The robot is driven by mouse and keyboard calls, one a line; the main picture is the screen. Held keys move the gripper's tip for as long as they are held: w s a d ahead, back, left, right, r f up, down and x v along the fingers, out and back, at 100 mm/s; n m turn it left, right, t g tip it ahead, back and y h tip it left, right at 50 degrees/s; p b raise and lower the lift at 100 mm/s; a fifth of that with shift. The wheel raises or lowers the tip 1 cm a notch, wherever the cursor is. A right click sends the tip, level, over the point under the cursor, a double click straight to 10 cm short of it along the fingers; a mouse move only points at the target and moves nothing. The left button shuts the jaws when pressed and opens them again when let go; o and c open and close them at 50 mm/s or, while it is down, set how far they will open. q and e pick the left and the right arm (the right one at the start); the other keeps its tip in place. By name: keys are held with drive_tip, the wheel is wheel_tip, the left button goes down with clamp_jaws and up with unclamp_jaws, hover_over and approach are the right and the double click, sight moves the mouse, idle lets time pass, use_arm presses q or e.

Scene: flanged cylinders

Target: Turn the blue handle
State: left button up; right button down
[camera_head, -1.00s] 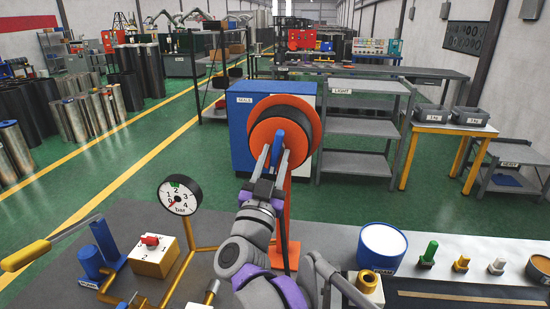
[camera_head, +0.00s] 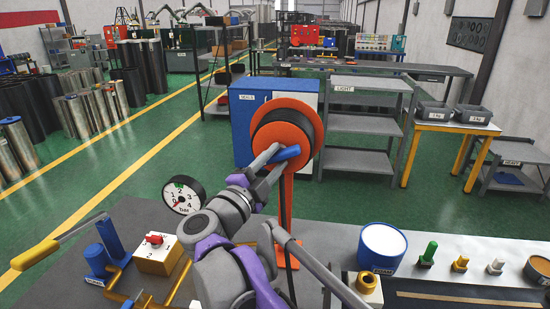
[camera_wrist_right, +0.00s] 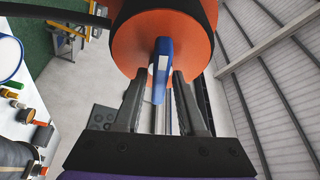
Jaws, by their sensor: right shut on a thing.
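The blue handle (camera_head: 289,153) sits at the front of an orange reel (camera_head: 312,129) with a dark drum, in the middle of the head view. It lies nearly level there, its free end to the right. My right gripper (camera_head: 273,160) is at the handle with its fingers on either side. In the right wrist view, the blue handle (camera_wrist_right: 160,68) stands between the fingers of my right gripper (camera_wrist_right: 160,82), against the orange disc. The fingers hide part of the handle. My left gripper is not in view.
A pressure gauge (camera_head: 183,195), a cream box with a red knob (camera_head: 155,254) and a yellow-gripped lever (camera_head: 35,254) are at the left of the bench. A blue-and-white drum (camera_head: 382,247) stands at the right. A blue cabinet (camera_head: 242,135) is behind the reel.

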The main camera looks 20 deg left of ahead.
drive_tip(key=m, duration=0.1)
drive_tip(key=m+g, duration=0.1)
drive_tip(key=m, duration=0.1)
drive_tip(key=m+p, duration=0.1)
drive_tip(key=shift+r+m+g+h, duration=0.25)
drive_tip(key=shift+m+g+h, duration=0.05)
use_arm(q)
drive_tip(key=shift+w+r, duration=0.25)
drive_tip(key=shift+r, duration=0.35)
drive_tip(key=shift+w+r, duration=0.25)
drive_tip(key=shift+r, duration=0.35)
use_arm(e)
drive_tip(key=m+g, duration=0.1)
drive_tip(key=m, duration=0.2)
drive_tip(key=shift+m+g, duration=0.3)
drive_tip(key=c, duration=0.8)
unclamp_jaws()
drive_tip(key=shift+o, duration=0.2)
drive_tip(key=shift+s, duration=0.1)
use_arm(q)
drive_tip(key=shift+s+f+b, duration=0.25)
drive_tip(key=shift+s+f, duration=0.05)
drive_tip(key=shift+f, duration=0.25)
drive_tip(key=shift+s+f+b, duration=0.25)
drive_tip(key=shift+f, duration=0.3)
use_arm(e)
drive_tip(key=s+a+r, duration=0.1)
drive_tip(key=s, duration=0.9)
drive_tip(key=shift+s+r, duration=0.25)
